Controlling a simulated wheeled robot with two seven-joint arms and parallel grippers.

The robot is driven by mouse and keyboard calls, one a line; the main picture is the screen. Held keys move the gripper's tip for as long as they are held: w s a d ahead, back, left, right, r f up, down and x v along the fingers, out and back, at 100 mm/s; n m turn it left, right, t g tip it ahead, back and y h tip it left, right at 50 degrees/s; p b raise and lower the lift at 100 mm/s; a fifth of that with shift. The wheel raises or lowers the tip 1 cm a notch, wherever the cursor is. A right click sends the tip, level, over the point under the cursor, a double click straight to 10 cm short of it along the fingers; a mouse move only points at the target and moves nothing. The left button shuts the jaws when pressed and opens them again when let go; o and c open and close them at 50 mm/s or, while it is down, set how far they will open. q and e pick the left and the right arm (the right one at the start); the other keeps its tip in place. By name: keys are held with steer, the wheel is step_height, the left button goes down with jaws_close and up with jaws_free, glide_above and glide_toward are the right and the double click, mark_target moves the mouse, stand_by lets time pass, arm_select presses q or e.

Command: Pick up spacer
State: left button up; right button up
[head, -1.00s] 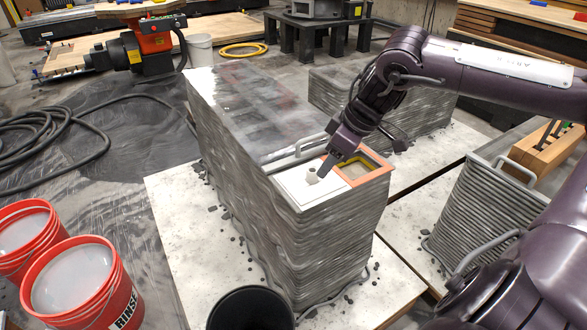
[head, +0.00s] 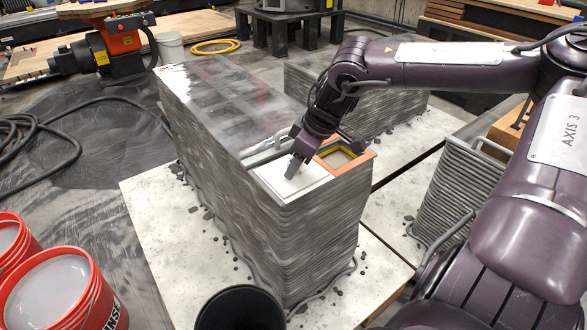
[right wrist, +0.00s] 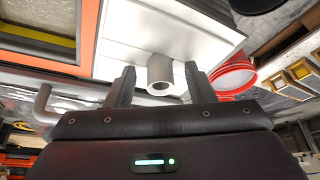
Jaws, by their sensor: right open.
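The spacer (right wrist: 159,78) is a small pale hollow cylinder on the white tray (right wrist: 206,30). In the right wrist view it sits between the two fingers of my right gripper (right wrist: 160,84), which is open. A gap shows on both sides of the spacer. In the head view my right gripper (head: 292,170) reaches down over the white tray (head: 291,194) on top of the grey layered concrete block (head: 290,240). Its fingers hide the spacer there. My left gripper is in neither view.
An orange-edged bin (head: 367,160) with a yellow inner frame (head: 353,151) adjoins the tray. A grey bar handle (head: 262,156) lies behind it. Another layered block (head: 455,190) stands at right. Red buckets (head: 60,290) and a black bucket (head: 240,308) are in front.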

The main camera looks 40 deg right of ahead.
steer(key=shift+c, duration=0.4)
jaws_close()
steer(key=shift+r, duration=0.1)
